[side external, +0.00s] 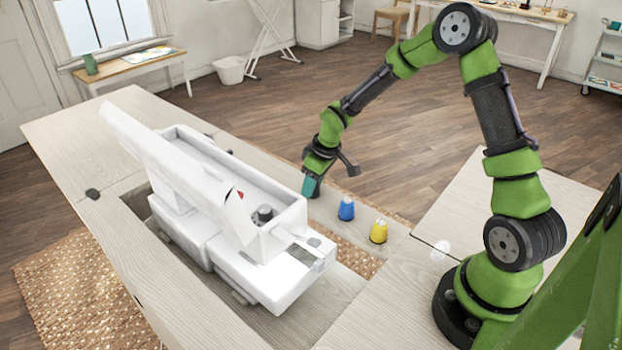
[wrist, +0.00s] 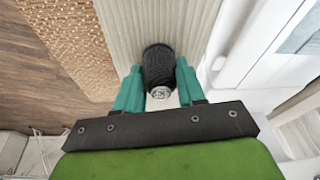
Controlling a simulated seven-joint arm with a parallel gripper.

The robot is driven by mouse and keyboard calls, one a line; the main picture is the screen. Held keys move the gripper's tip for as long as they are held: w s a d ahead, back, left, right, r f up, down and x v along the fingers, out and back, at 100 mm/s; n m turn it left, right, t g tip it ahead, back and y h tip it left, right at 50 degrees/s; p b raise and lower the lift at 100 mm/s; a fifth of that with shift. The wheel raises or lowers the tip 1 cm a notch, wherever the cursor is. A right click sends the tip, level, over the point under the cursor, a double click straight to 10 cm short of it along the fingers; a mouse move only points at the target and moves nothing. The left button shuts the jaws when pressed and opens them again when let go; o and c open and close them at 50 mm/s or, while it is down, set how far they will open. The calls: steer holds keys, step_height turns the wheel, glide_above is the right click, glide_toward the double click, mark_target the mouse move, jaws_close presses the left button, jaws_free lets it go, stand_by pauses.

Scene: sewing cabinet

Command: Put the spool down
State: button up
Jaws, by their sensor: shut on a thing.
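My gripper (side external: 311,187) has teal fingers, which point down over the narrow wooden strip behind the white sewing machine (side external: 190,235). In the wrist view my gripper (wrist: 160,78) is shut on a black spool (wrist: 158,63), with one finger on each side of it. The spool has a pale metallic end facing the camera. In the side view the fingers mostly hide this spool. It is over the wooden surface; I cannot tell whether it touches it.
A blue spool (side external: 346,208) and a yellow spool (side external: 379,231) stand upright on the same strip, to the right of my gripper. The sewing machine is close on the other side. A woven rug (wrist: 70,35) lies on the floor below the strip's edge.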

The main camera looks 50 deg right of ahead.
steer(key=o, duration=1)
steer(key=shift+f, duration=0.1)
steer(key=a+v, duration=0.1)
steer(key=v, duration=1.1)
steer(key=s+a+r+m+t, duration=0.1)
steer(key=s+a+r+m, duration=0.1)
steer(key=s, duration=0.4)
steer(key=s+a+r+m+t, duration=0.1)
steer(key=s+a+r+m, duration=0.1)
steer(key=s+a+r, duration=0.2)
steer(key=s+a+r+m+t+y, duration=0.1)
steer(key=s+a+r+m+t, duration=0.1)
steer(key=s+r, duration=0.4)
steer(key=shift+s+a, duration=0.45)
steer(key=shift+s, duration=0.3)
steer(key=shift+s+a, duration=0.45)
steer(key=shift+s, duration=0.3)
steer(key=shift+r, duration=0.1)
